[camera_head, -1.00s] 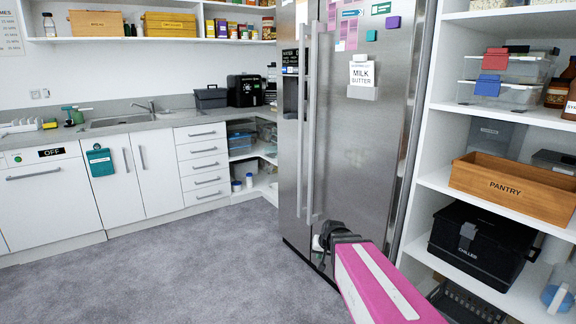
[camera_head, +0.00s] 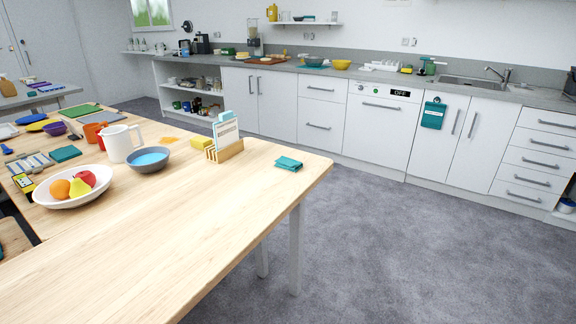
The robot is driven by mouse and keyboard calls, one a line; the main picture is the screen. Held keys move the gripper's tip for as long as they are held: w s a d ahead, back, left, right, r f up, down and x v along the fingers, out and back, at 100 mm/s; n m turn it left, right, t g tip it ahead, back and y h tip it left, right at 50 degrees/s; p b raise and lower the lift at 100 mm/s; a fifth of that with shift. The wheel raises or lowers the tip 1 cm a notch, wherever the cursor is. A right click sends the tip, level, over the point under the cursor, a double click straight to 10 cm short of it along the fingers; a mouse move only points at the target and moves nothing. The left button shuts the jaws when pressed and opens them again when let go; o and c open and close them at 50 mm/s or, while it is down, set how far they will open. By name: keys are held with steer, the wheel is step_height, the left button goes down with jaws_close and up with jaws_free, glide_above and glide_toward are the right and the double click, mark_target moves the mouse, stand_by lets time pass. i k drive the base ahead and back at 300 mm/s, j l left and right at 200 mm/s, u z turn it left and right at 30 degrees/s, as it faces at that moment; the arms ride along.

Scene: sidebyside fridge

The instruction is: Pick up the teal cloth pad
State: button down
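A small folded teal cloth pad (camera_head: 289,163) lies flat near the far right corner of the wooden table (camera_head: 215,215). Another teal pad-like item (camera_head: 66,154) lies at the table's left side. A teal item with a white label (camera_head: 433,114) hangs on a white cabinet front; from here I cannot tell if it is cloth. My gripper is out of view now.
A wooden holder with cards (camera_head: 225,148), a grey-blue bowl (camera_head: 149,159), a white pitcher (camera_head: 122,143) and a fruit bowl (camera_head: 72,187) stand on the table. Grey floor (camera_head: 400,240) is open to the right of the table, up to the counter cabinets.

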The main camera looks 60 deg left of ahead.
mark_target(284, 163)
steer(key=u, duration=2.85)
steer(key=z, duration=2.75)
steer(key=u, duration=2.4)
steer(key=j+u, duration=0.2)
steer(key=i+l, duration=0.05)
steer(key=l, duration=0.05)
